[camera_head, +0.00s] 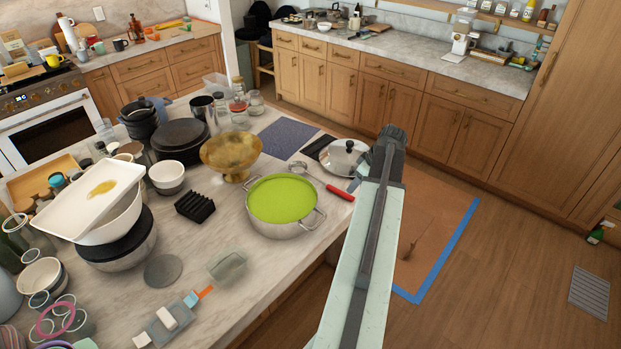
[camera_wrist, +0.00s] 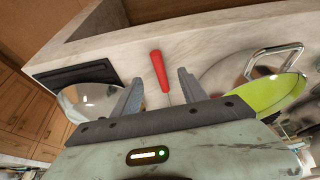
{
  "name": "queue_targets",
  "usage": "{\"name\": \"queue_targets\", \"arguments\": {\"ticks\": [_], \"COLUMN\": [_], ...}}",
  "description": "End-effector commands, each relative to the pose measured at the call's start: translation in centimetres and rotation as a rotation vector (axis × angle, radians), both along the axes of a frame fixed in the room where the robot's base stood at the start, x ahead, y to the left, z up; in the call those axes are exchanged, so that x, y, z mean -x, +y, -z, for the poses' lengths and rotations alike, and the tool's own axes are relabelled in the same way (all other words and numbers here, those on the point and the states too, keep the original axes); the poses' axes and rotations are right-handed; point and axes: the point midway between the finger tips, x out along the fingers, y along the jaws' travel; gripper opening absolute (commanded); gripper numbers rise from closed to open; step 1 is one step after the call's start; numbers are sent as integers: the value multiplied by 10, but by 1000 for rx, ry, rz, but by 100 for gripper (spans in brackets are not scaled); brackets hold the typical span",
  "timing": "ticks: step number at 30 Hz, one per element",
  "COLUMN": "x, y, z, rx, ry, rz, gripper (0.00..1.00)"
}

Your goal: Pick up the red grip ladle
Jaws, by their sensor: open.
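The red grip ladle (camera_head: 339,192) lies on the island counter, between the pot of green contents and the metal lid. Its red handle points toward the counter's edge and its metal bowl end (camera_head: 299,168) lies farther in. In the wrist view the red handle (camera_wrist: 158,70) shows between my fingers, a little beyond their tips; its metal part is mostly hidden behind my gripper. My gripper (camera_wrist: 158,82) is open and empty, with one finger on each side of the handle's line. In the head view my arm reaches over the counter edge and the fingertips are mostly hidden.
The green-filled pot (camera_head: 282,204) stands close on one side of the ladle, the domed lid (camera_head: 344,157) on the other. A black flat object (camera_head: 319,147) lies behind the lid. A gold bowl (camera_head: 231,153) and black rack (camera_head: 195,206) stand farther left. The floor right of the island is open.

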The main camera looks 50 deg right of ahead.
Motion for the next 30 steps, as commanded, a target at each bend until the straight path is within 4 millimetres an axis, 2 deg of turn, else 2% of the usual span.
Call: {"name": "queue_targets", "arguments": {"ticks": [6,12,17,26,30], "x": [-2,-11,-13,-29,-32], "y": [1,1,1,-1,-1], "z": [3,27,27,73,75], "rx": [0,1,-1,0,0], "ry": [0,0,0,0,0], "rz": [-2,-4,-4,-4,-4], "gripper": [50,50,50,50,50]}}
